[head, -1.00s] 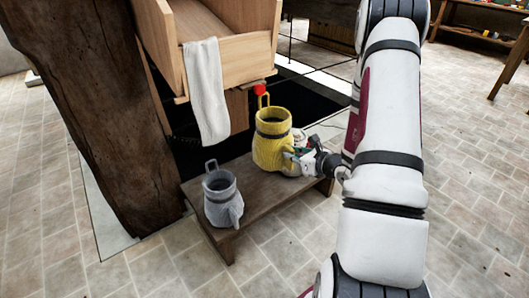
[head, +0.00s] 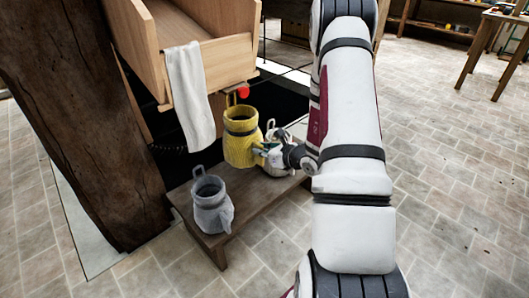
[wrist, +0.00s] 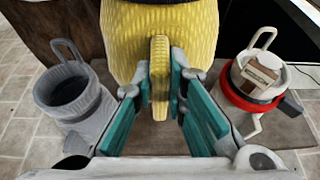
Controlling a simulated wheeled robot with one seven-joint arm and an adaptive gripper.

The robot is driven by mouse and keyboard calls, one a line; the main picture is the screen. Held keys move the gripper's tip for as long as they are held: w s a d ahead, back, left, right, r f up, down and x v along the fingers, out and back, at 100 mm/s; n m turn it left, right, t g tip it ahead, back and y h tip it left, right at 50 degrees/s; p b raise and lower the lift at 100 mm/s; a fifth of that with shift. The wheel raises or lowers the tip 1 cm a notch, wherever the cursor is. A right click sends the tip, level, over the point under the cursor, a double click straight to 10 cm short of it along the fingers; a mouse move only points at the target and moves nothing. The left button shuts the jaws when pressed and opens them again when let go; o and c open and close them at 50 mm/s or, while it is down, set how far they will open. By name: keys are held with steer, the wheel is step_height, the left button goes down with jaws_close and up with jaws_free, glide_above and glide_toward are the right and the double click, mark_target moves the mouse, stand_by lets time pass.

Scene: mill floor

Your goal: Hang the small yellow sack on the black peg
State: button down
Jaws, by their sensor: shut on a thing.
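The small yellow sack (head: 240,148) has a dark band near its top and a loop standing up from its rim. My gripper (head: 265,152) is at its right side. In the wrist view the teal fingers (wrist: 160,85) are shut on a yellow tab on the sack's (wrist: 150,40) side. The sack is upright and looks held above the low bench. Its loop is just left of and below a red knob (head: 243,91) under the wooden bin. I cannot make out a black peg against the dark background.
A grey sack (head: 212,208) stands on the wooden bench (head: 255,205); a white sack with a red band (wrist: 245,100) stands to the right. A white cloth (head: 190,95) hangs from the wooden bin (head: 225,50). A thick timber post (head: 75,110) stands at left.

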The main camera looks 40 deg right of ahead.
steer(key=shift+w+a, duration=0.15)
steer(key=shift+w, duration=3.5)
steer(key=shift+w+f, duration=0.2)
steer(key=shift+w, duration=1.8)
steer(key=shift+w+a+f+b, duration=0.1)
steer(key=shift+w+f+b, duration=0.35)
steer(key=shift+w+b, duration=0.1)
steer(key=shift+f+b, duration=0.3)
steer(key=shift+b, duration=0.05)
steer(key=c, duration=1.5)
jaws_free()
steer(key=shift+c, duration=0.2)
